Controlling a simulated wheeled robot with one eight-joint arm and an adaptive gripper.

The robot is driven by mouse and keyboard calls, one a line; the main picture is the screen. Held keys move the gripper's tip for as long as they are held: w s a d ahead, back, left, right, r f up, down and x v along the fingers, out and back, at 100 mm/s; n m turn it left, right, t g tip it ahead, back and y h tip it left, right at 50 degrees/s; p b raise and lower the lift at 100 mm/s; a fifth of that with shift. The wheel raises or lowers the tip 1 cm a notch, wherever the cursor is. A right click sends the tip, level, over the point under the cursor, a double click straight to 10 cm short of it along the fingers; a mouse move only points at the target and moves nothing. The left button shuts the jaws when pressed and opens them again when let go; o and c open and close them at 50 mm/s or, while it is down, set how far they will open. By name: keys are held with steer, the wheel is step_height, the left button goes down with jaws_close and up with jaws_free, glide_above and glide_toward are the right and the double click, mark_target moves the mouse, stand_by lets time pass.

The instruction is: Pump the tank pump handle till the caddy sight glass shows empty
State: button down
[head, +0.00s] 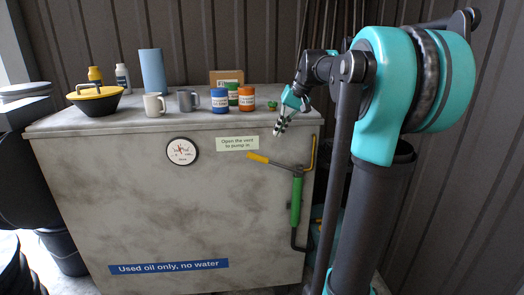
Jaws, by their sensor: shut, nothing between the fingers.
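The pump on the tank's front right has a green upright body (296,200) and a dark lever with a yellow grip, the pump handle (259,158), reaching out to the left and slightly up. My gripper (279,132) points down in front of the tank's top right edge, above the handle and apart from it. It is shut and empty. The grey used-oil tank (110,210) fills the middle of the view. I cannot make out the caddy or its sight glass; my arm covers the area right of the tank.
On the tank top stand a yellow-lidded black pan (95,98), two mugs (154,104), several small jars (219,100), bottles and a blue roll (152,72). A round gauge (182,151) and a vent sign (238,143) are on its front. A bent yellow pipe (313,154) runs beside the pump.

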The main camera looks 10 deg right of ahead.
mark_target(262, 158)
steer(key=r, duration=0.1)
steer(key=w+r, duration=0.1)
steer(key=r, duration=0.1)
steer(key=shift+w+r, duration=0.1)
steer(key=shift+w, duration=0.15)
steer(key=x, duration=1.4)
steer(key=shift+s+a, duration=0.2)
